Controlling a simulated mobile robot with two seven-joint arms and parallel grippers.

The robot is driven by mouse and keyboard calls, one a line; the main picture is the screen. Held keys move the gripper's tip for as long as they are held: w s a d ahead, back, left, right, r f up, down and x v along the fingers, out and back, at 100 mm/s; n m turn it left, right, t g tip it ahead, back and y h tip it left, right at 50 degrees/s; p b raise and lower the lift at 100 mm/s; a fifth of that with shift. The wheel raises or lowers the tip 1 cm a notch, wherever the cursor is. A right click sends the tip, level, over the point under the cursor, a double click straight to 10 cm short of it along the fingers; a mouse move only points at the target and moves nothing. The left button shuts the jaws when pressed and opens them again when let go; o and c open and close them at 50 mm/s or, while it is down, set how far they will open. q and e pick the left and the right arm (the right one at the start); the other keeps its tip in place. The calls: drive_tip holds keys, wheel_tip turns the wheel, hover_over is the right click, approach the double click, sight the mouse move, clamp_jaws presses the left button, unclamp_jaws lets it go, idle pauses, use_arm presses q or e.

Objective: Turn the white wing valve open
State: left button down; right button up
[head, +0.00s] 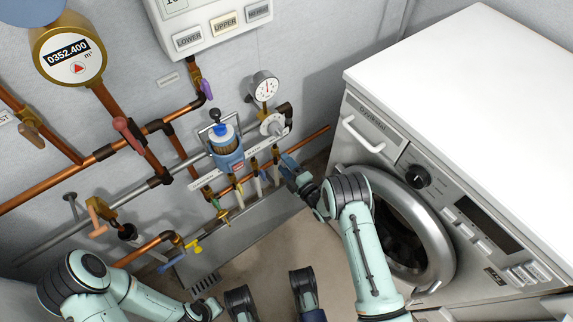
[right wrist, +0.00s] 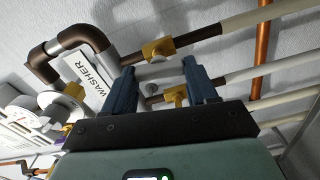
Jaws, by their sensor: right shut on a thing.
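The white wing valve (right wrist: 160,71) shows in the right wrist view between my two dark blue fingers, below a brass fitting and beside the WASHER label (right wrist: 88,80). My right gripper (head: 289,163) is shut on it; the fingertips also show in the right wrist view. In the head view the gripper reaches the right end of the valve row and hides the white handle. I cannot make out the wing's exact angle.
A white washing machine (head: 465,110) stands close on the right. Copper pipes, a blue-topped filter (head: 224,145), a pressure gauge (head: 264,86) and a brass water meter (head: 68,50) crowd the wall.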

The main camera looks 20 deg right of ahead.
use_arm(q)
drive_tip(key=shift+w+r, duration=0.3)
drive_tip(key=shift+w, duration=0.05)
use_arm(e)
drive_tip(key=shift+n, duration=1)
drive_tip(key=o, duration=1.1)
drive_tip(key=shift+w, duration=0.1)
drive_tip(key=shift+c, duration=0.2)
